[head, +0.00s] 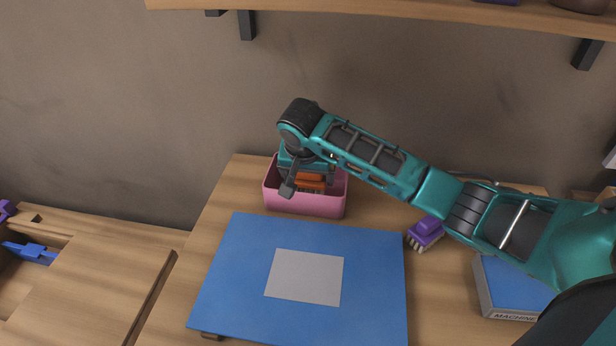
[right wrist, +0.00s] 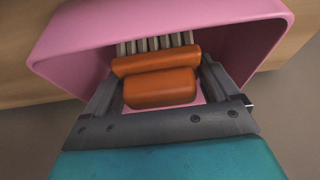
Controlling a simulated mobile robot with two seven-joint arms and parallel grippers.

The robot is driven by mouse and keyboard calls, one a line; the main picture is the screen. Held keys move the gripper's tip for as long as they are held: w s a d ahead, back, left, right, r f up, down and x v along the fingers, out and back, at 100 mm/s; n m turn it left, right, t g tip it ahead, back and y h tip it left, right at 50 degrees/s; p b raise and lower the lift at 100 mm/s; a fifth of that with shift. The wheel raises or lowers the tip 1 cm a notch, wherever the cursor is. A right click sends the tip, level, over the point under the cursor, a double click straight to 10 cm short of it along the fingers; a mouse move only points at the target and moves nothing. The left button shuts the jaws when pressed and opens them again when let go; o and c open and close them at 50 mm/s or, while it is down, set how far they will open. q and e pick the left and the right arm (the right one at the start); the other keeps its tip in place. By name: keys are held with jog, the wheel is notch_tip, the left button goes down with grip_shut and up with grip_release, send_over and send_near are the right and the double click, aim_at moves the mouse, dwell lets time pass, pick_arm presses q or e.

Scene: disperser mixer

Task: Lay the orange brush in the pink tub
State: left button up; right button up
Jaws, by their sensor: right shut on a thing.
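The pink tub (head: 305,205) stands on the wooden table at the back, near the wall. The orange brush (head: 310,181) is at the tub's opening, between the fingers of my right gripper (head: 309,186). In the right wrist view the orange brush (right wrist: 160,86) has a two-part orange body with pale bristles, and the pink tub (right wrist: 80,40) surrounds it. My right gripper (right wrist: 158,95) is shut on the brush, with a finger at each side. I cannot tell whether the brush touches the tub floor. My left gripper is not in view.
A blue board (head: 225,275) with a grey square (head: 305,277) lies in front of the tub. A purple brush (head: 426,231) lies to the right, under my right arm. A blue-topped box (head: 515,290) is further right. A shelf (head: 400,14) hangs above.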

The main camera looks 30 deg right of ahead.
jog(key=shift+f, duration=0.55)
jog(key=o, duration=0.8)
jog(key=shift+f, duration=0.15)
jog(key=v, duration=1.2)
